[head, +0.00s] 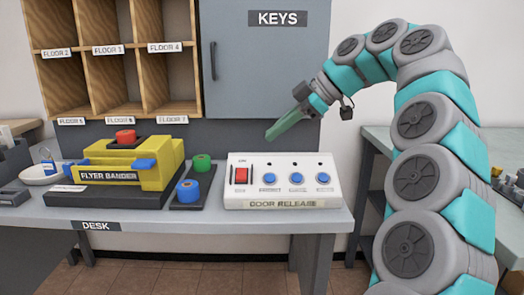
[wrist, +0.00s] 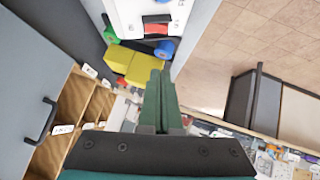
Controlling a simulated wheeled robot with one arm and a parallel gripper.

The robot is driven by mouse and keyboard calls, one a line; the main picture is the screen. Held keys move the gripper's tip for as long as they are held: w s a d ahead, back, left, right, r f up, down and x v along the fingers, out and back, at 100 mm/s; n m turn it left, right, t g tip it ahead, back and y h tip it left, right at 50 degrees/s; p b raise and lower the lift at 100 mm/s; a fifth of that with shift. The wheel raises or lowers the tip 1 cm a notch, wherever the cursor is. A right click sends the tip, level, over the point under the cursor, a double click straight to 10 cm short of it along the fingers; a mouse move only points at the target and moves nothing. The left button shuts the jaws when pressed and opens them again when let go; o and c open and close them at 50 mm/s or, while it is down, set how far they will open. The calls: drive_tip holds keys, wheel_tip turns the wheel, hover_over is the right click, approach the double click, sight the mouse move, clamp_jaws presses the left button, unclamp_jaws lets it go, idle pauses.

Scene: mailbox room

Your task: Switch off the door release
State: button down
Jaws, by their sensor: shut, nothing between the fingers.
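The door release (head: 283,192) is a white box on the right end of the desk, labelled "DOOR RELEASE". It has a red rocker switch (head: 241,175) on its left and a row of three blue buttons (head: 297,179). In the wrist view the white box (wrist: 128,14) is at the top, with its red switch (wrist: 156,29) partly showing. My gripper (head: 271,136) is above the box, with green fingers pointing down and left, apart from the switch. In the wrist view its fingers (wrist: 158,78) are together with nothing between them. Which way the switch is set I cannot tell.
A yellow flyer bander (head: 120,165) and a stand with green and blue rolls (head: 189,190) are left of the box. Wooden pigeonholes (head: 110,87) and a grey KEYS cabinet (head: 264,75) are behind. Another table (head: 380,137) is at the right.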

drive_tip(key=a+f, duration=0.1)
drive_tip(key=f, duration=0.1)
hover_over(237, 176)
drive_tip(key=s+d, duration=0.2)
drive_tip(key=d, duration=0.1)
wheel_tip(237, 176, down, 4)
drive_tip(key=shift+f, duration=0.1)
drive_tip(key=f, duration=0.3)
drive_tip(key=shift+w, duration=0.4)
drive_tip(key=shift+w+f, duration=0.1)
drive_tip(key=shift+f, duration=0.45)
